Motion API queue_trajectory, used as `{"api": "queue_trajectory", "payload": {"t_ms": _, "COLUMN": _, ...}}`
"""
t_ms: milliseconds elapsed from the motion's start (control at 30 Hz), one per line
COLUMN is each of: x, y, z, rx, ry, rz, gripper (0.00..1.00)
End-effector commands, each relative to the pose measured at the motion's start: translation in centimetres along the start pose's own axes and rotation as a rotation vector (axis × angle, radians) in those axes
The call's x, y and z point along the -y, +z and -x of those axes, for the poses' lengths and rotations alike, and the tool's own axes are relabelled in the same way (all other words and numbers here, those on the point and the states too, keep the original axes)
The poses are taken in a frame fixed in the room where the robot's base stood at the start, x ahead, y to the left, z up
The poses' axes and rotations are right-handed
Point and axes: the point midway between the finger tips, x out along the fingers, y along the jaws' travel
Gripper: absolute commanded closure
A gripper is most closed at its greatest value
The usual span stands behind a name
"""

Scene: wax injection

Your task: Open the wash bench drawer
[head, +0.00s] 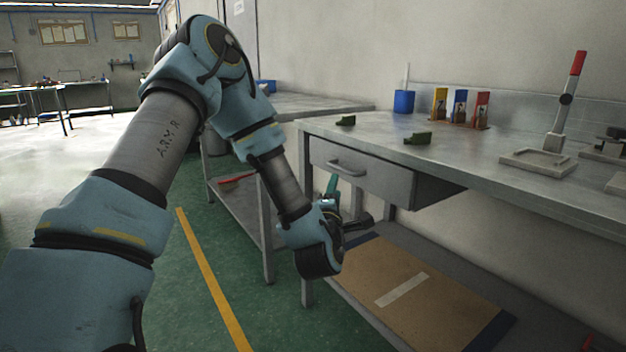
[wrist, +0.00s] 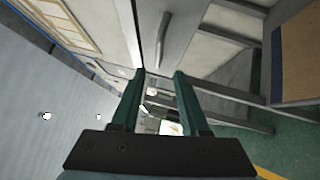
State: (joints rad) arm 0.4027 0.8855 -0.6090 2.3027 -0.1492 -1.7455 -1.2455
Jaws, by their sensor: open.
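The wash bench drawer (head: 385,182) is a grey metal box under the bench top, in the middle of the head view. Its front looks flush with the bench edge, so it appears closed. A bar handle (head: 347,168) runs across the front. In the wrist view the handle (wrist: 165,42) lies beyond the fingertips, near the top centre. My gripper (wrist: 160,74) has two green fingers spread apart with nothing held between them. In the head view my gripper (head: 332,186) is just below the handle and apart from it; the wrist partly hides the fingers.
A lower shelf holds a brown board (head: 425,290). Another bench (head: 300,104) stands to the left. The green floor is clear.

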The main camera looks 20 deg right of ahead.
Motion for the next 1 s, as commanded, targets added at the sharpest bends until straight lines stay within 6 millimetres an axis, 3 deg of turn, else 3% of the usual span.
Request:
{"api": "queue_trajectory", "payload": {"t_ms": 167, "x": -0.3, "y": 0.0, "z": -1.9, "rx": -0.002, "ry": 0.007, "rz": 0.003, "gripper": 0.55}}
{"api": "queue_trajectory", "payload": {"t_ms": 600, "x": -0.2, "y": 0.0, "z": -9.3, "rx": -0.001, "ry": 0.004, "rz": 0.0, "gripper": 0.55}}
{"api": "queue_trajectory", "payload": {"t_ms": 1000, "x": -0.2, "y": 0.0, "z": -10.7, "rx": 0.0, "ry": 0.002, "rz": -0.001, "gripper": 0.55}}
